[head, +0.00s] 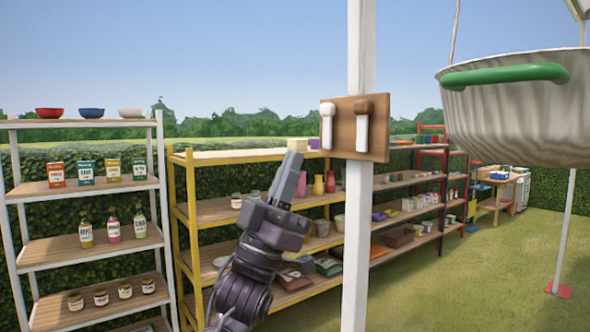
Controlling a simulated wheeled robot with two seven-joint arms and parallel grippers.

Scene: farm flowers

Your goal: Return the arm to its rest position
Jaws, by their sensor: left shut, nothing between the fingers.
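My left gripper (288,180) is raised in the middle of the head view, its fingers together and pointing up. It is empty. My left arm (245,285) comes up from the bottom edge below it. The gripper appears in front of the yellow-framed shelf (190,210), left of the white post (358,230). It looks apart from both. My right gripper is not in view.
A wooden board (346,107) with two levers is fixed on the post. A large hanging basin (520,110) with a green handle is at upper right. A white shelf (12,200) with bowls, packets and bottles stands at left. Grass (470,280) is open at lower right.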

